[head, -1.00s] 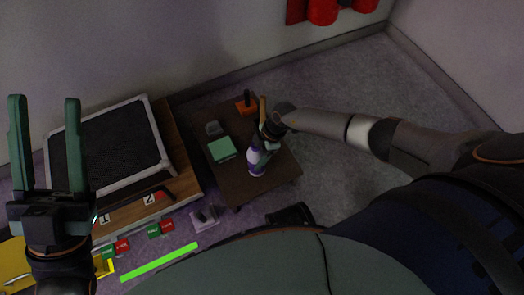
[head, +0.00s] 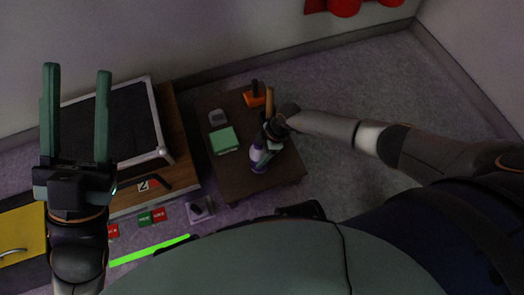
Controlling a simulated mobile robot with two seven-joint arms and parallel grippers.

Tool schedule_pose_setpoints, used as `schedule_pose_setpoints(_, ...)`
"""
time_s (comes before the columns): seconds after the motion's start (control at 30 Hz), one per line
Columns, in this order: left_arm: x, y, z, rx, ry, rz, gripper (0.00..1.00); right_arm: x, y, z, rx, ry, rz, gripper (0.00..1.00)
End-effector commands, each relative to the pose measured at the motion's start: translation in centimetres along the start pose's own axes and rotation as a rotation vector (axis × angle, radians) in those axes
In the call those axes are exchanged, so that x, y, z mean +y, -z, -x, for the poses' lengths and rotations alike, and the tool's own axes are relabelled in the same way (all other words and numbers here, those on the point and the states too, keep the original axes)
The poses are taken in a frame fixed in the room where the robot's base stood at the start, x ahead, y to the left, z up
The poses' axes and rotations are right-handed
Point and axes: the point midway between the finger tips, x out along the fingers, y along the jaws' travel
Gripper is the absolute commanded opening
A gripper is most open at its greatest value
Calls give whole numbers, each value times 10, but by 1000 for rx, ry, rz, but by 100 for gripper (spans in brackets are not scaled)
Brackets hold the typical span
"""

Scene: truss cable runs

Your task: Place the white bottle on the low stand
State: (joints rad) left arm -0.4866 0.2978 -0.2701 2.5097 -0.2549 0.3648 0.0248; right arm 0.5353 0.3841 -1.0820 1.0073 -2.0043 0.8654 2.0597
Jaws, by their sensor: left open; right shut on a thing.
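The white bottle (head: 258,158) has a purple band. It shows over the front part of a low brown table (head: 226,184), which looks like the low stand. My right gripper (head: 268,138) is shut on the bottle's upper part and reaches in from the right. The gripper hides part of the bottle. I cannot tell whether the bottle's base touches the table top. My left gripper (head: 76,72) is open and empty at the far left, fingers pointing up in the picture, away from the bottle.
On the low table are a green box (head: 223,140), a small grey item (head: 217,118) and an orange block (head: 254,98) with a dark upright part. A wooden cabinet (head: 176,130) with a dark framed panel stands to its left. Open floor (head: 350,190) lies to the right.

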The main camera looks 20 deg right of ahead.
Motion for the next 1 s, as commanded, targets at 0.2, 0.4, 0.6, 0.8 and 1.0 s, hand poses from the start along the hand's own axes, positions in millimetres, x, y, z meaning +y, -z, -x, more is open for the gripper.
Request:
schedule_pose_setpoints(0.2,-1,1,-1,-1,0,0,50,1,1,1,2,-1,0,0)
schedule_pose_setpoints(0.4,-1,0,0,-2,-2,-3,50,0,0,-1,1,0,0,89)
schedule_pose_setpoints(0.6,-1,0,0,-3,-4,-5,50,0,0,-1,1,0,0,100)
schedule_pose_setpoints(0.8,-1,0,0,-3,-4,-5,50,0,0,0,1,0,0,100)
schedule_pose_setpoints(1.0,-10,14,-13,0,2,6,50,0,2,28,0,-1,0,100)
